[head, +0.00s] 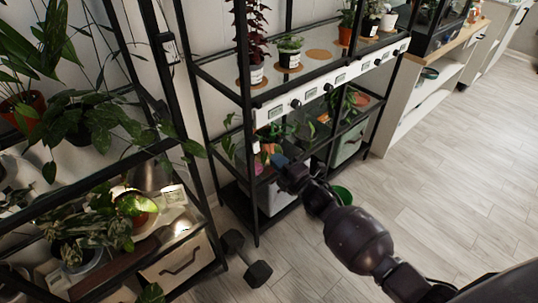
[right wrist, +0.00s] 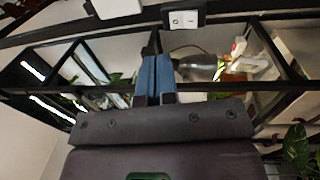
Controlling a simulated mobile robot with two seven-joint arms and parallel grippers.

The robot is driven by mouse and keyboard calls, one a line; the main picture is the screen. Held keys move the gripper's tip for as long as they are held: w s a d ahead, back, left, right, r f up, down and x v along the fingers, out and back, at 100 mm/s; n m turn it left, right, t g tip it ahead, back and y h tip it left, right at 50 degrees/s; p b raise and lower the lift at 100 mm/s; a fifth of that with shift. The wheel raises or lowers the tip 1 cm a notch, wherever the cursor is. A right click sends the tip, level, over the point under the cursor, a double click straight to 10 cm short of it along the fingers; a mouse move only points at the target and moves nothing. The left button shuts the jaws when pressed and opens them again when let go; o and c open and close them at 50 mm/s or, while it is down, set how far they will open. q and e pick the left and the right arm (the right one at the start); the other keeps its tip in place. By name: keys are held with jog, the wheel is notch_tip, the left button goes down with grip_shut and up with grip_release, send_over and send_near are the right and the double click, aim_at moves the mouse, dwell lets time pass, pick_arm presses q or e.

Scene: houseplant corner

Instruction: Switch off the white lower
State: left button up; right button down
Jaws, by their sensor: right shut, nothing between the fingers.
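A small white switch box (right wrist: 183,19) with a rocker sits by a dark rail at the top of the right wrist view. A second white box (right wrist: 115,8) is to its left, cut by the top edge. In the head view, a white box (head: 173,195) stands by the lit lamp on the left shelf; I cannot tell for sure that it is the same switch. My right gripper (head: 281,162) is shut and empty in front of the middle rack. Its blue fingers (right wrist: 155,76) are together, below and apart from the switch box. My left gripper is not in view.
The middle rack (head: 246,105) has black posts and potted plants on its shelves. A row of white panels with dark knobs (head: 295,103) runs along its front. Leafy plants crowd the left shelf. A dumbbell (head: 247,260) lies on the floor; the floor at right is clear.

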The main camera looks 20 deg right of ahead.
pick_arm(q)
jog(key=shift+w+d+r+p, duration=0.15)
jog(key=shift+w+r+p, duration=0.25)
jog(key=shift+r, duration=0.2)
pick_arm(e)
jog(key=v, duration=0.6)
jog(key=shift+s+r, duration=0.2)
jog(key=shift+r, duration=0.45)
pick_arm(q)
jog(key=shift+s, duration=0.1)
pick_arm(e)
jog(key=shift+d, duration=0.1)
pick_arm(q)
jog(key=p, duration=0.1)
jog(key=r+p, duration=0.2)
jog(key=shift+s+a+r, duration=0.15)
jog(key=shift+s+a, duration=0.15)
pick_arm(e)
jog(key=s+d+f+m+g+h, duration=0.1)
jog(key=s+f+m+g+h, duration=0.1)
jog(key=s+m, duration=0.8)
jog(key=s+d+f+m+g+h, duration=0.1)
jog(key=s+f+m+g+h, duration=0.2)
jog(key=s+m, duration=0.8)
jog(key=s+g+h, duration=0.1)
jog(key=s+g, duration=0.1)
jog(key=s, duration=0.5)
jog(key=shift+s+d+f+h, duration=0.2)
jog(key=shift+s+f+h, duration=0.05)
jog(key=shift+f+h, duration=0.1)
